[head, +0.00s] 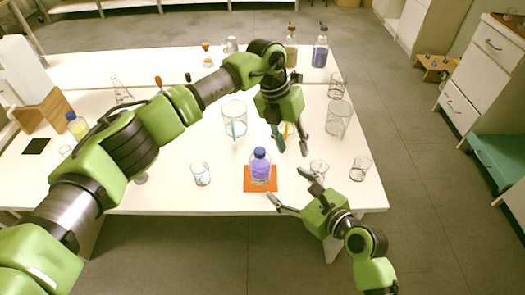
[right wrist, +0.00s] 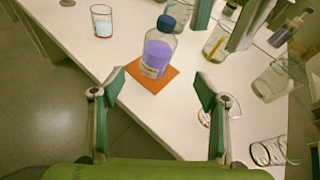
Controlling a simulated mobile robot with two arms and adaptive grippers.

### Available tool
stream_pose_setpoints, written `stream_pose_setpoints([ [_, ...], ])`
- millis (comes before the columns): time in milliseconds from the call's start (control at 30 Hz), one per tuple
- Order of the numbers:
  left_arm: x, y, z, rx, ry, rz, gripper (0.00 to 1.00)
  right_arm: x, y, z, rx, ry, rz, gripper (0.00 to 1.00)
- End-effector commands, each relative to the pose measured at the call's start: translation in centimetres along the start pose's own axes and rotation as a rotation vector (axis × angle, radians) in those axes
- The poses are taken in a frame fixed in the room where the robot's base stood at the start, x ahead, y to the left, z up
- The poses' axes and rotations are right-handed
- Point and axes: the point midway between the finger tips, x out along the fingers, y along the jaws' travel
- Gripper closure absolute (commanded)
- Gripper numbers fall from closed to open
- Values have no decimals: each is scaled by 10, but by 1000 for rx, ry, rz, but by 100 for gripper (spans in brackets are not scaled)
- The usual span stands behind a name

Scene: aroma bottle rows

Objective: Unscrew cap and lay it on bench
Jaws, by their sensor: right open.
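A clear bottle of purple liquid (head: 260,170) with a blue cap (head: 259,152) stands upright on an orange mat (head: 249,186) near the front edge of the white bench (head: 225,205). In the right wrist view the bottle (right wrist: 157,54) still wears its cap (right wrist: 166,23). My right gripper (head: 292,188) is open and empty, low at the bench's front edge, with its fingers pointing toward the bottle but apart from it. My left gripper (head: 290,145) points down behind and right of the bottle. Its fingers are spread and nothing shows between them.
A small beaker (head: 201,173) stands left of the mat. Larger beakers (head: 234,118) (head: 339,117) are behind. Other capped bottles (head: 320,50) stand at the back. Bare bench lies between mat and small beaker.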

Motion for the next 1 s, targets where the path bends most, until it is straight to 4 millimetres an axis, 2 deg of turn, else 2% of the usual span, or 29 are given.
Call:
stream_pose_setpoints([
  [33,-18,25,2,-25,16,94,62,1,-1,3,58,-7,1,33],
  [100,-34,51,0,-54,37,187,62,2,-2,6,123,-15,3,33],
  [233,-51,74,-2,-86,58,274,62,4,-2,7,184,-21,5,33],
  [367,-53,78,-3,-93,62,290,62,11,-2,7,196,-24,5,33],
  [467,-53,78,-3,-92,62,288,62,24,-2,8,194,-25,5,33],
  [800,-52,77,-3,-90,62,284,62,90,-3,10,190,-24,4,33],
  [1000,-52,77,-3,-90,61,284,62,121,-2,10,191,-24,4,33],
])
